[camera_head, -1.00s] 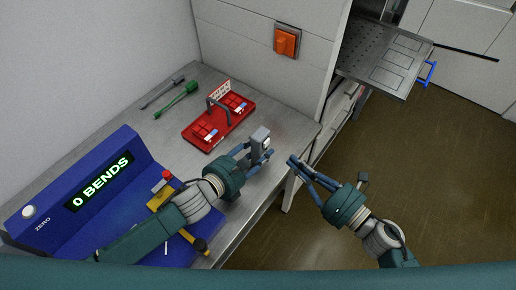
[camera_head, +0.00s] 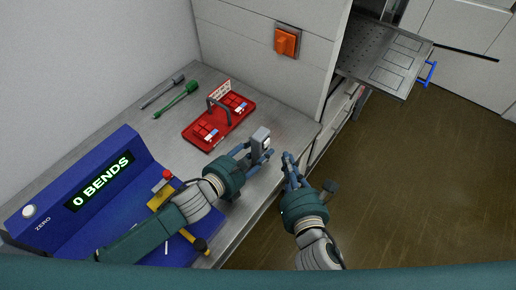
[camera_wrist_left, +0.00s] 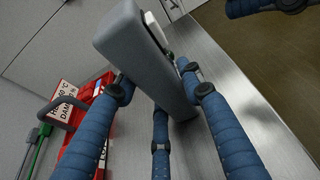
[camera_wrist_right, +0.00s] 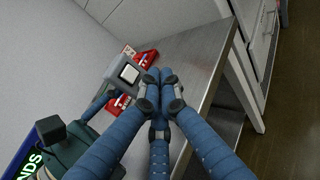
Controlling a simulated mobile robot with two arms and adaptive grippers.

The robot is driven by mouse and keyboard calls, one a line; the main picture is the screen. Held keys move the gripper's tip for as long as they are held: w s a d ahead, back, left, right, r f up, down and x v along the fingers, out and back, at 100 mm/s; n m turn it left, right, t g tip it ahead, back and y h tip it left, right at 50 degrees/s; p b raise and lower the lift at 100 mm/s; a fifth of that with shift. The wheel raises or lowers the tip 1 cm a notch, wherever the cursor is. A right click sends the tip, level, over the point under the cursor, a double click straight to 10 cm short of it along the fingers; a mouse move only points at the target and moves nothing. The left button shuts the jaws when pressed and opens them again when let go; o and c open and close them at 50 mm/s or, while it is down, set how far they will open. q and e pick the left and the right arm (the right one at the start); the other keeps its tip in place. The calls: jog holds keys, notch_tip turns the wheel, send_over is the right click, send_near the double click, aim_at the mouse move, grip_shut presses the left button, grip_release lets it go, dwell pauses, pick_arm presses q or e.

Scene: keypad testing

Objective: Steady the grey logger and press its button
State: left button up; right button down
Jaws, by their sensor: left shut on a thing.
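The grey logger (camera_head: 260,139) stands roughly upright over the bench near its right edge. My left gripper (camera_head: 256,153) is shut around it. The left wrist view shows the logger's grey side (camera_wrist_left: 148,55) between the blue fingers.
A red tray (camera_head: 190,130) with a dark handle lies behind the logger on the metal bench (camera_head: 165,135). A blue console (camera_head: 50,225) reading "0 BENDS" stands at left. An orange switch (camera_head: 286,42) is on the wall panel. Open floor lies to the right.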

jog(key=shift+w+a, duration=0.6)
jog(key=shift+a, duration=0.25)
jog(key=shift+w+a, duration=0.6)
jog(key=shift+a, duration=0.25)
jog(key=shift+w+a, duration=0.25)
jog(key=shift+a, duration=0.1)
dwell(0.5)
jog(key=shift+d, duration=0.1)
jog(key=shift+s+d, duration=0.3)
jog(key=shift+d, duration=0.1)
jog(key=s+d, duration=0.2)
jog(key=d, duration=0.1)
jog(key=s+d, duration=0.1)
jog(key=shift+s+d, duration=0.25)
jog(key=shift+d, duration=0.1)
